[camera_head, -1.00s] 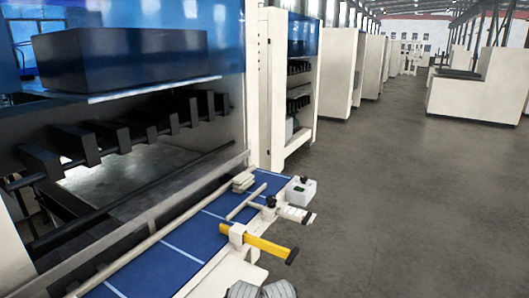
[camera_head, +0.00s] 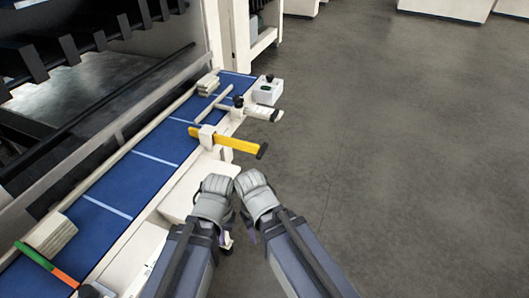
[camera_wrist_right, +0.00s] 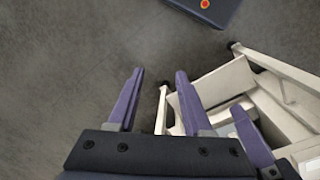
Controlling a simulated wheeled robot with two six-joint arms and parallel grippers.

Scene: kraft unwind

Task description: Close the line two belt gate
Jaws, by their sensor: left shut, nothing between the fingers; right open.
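A yellow gate arm (camera_head: 235,145) with a black end is mounted on a cream post at the near edge of the blue belt (camera_head: 160,145). It points away from the belt over the floor. A pale bar (camera_head: 214,103) lies across the belt farther back, with a white handle (camera_head: 262,113). A green and orange bar (camera_head: 47,264) lies over the belt's near end. I cannot read which is line two. My left gripper (camera_head: 214,187) and right gripper (camera_head: 252,182) are side by side, nearer than the yellow arm and apart from it. In the wrist view the right fingers (camera_wrist_right: 160,76) are spread and empty.
Cream wooden-looking stacks lie on the belt, one far (camera_head: 208,84) and one near (camera_head: 50,233). A white box (camera_head: 267,92) with a black knob stands at the belt's far end. A dark machine is on the left. The grey floor (camera_head: 400,150) on the right is clear.

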